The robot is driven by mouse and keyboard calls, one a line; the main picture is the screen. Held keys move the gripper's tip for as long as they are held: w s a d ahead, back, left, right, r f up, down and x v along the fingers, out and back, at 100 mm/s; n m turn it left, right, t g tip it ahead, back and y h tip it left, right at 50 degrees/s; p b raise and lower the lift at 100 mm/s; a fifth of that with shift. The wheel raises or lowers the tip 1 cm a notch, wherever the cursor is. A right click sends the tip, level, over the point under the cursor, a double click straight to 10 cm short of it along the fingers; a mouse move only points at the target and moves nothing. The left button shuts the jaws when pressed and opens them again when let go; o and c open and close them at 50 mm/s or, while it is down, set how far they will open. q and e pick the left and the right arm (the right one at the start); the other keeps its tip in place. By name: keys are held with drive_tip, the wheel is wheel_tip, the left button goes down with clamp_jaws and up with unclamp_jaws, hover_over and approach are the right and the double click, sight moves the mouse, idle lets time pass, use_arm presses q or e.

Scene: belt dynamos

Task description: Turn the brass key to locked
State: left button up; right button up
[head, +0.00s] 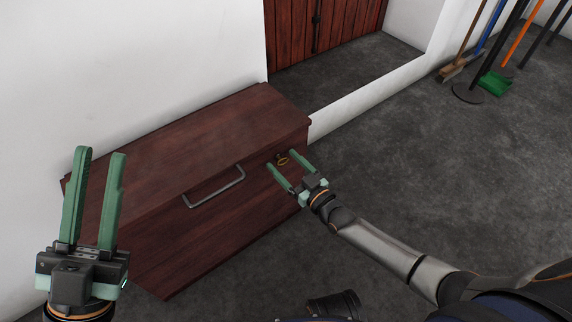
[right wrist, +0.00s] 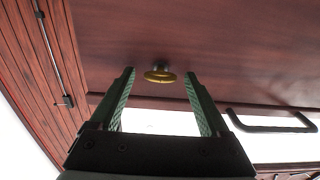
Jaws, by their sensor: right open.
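The brass key (head: 282,161) sticks out of the front of a dark red wooden chest (head: 180,250), near its upper right corner. In the right wrist view the key's ring-shaped bow (right wrist: 160,77) shows ahead, between the fingertips and a little beyond them. My right gripper (head: 285,163) is open and empty, its fingers pointing at the key on either side, apart from it. It also shows in the right wrist view (right wrist: 160,82). My left gripper (head: 100,152) is open and empty, raised at the left, well away from the key. I cannot tell the lock's marking.
A grey metal handle (head: 214,188) is on the chest front, left of the key. A white wall stands behind the chest, with a wooden door (head: 325,30) beyond. Brooms and a green dustpan (head: 495,83) stand far right. The dark floor right of the chest is clear.

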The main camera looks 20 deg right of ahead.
drive_tip(key=shift+c, duration=0.2)
clamp_jaws()
idle(0.4)
drive_tip(key=shift+n, duration=0.3)
drive_tip(key=n+p, duration=0.1)
drive_tip(key=n, duration=0.2)
drive_tip(key=shift+s+a+n+p, duration=0.1)
drive_tip(key=shift+n+p, duration=0.2)
drive_tip(key=shift+p, duration=0.1)
drive_tip(key=n, duration=0.4)
drive_tip(key=shift+f+n+p, duration=0.1)
drive_tip(key=shift+n+p, duration=0.2)
drive_tip(key=shift+p, duration=0.05)
drive_tip(key=n, duration=0.4)
drive_tip(key=shift+a+f+n, duration=0.1)
drive_tip(key=shift+n, duration=0.2)
drive_tip(key=shift+n+b, duration=0.5)
drive_tip(key=shift+n, duration=1.7)
